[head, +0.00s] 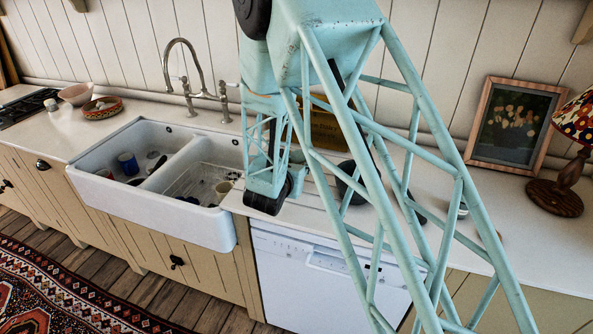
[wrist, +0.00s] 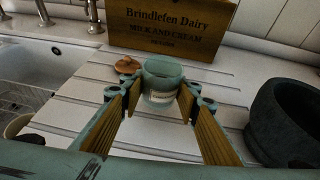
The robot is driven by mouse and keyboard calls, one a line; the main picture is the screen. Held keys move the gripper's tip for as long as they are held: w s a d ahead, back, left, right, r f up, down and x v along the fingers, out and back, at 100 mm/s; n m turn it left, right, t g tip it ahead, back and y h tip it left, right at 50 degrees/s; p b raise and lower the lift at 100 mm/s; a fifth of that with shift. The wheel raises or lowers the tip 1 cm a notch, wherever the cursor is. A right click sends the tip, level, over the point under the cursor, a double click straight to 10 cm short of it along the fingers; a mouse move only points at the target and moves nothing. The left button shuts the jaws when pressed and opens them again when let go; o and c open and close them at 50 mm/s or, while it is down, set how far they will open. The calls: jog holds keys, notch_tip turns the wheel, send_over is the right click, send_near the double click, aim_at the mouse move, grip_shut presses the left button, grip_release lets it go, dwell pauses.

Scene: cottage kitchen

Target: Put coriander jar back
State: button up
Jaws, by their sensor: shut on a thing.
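A small jar (wrist: 161,98) with a pale green top and a cream label band stands upright between the fingertips in the wrist view. Its label text is too small to read, so I cannot tell that it is the coriander. My gripper (wrist: 161,88) is shut on it, with a wood-toned finger pad on each side. The jar is over the grooved white drainboard (wrist: 85,105), in front of a wooden crate; I cannot tell whether its base touches the surface. In the head view my arm largely hides this spot.
The wooden dairy crate (wrist: 172,28) stands behind the jar. A small brown object (wrist: 128,65) lies left of it. A dark mortar (wrist: 290,112) is close on the right. The double sink (head: 150,222) with dishes lies left. A picture frame (head: 521,122) and lamp (head: 556,196) stand right.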

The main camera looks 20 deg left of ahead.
jog(key=shift+w+a, duration=0.4)
jog(key=shift+w, duration=0.2)
jog(key=shift+f, duration=0.15)
jog(key=shift+f, duration=1.65)
jog(key=shift+f+b, duration=0.2)
jog(key=shift+b, duration=0.25)
jog(key=o, duration=0.9)
jog(key=shift+r, duration=0.25)
jog(key=p+v, duration=0.1)
jog(key=v, duration=1.1)
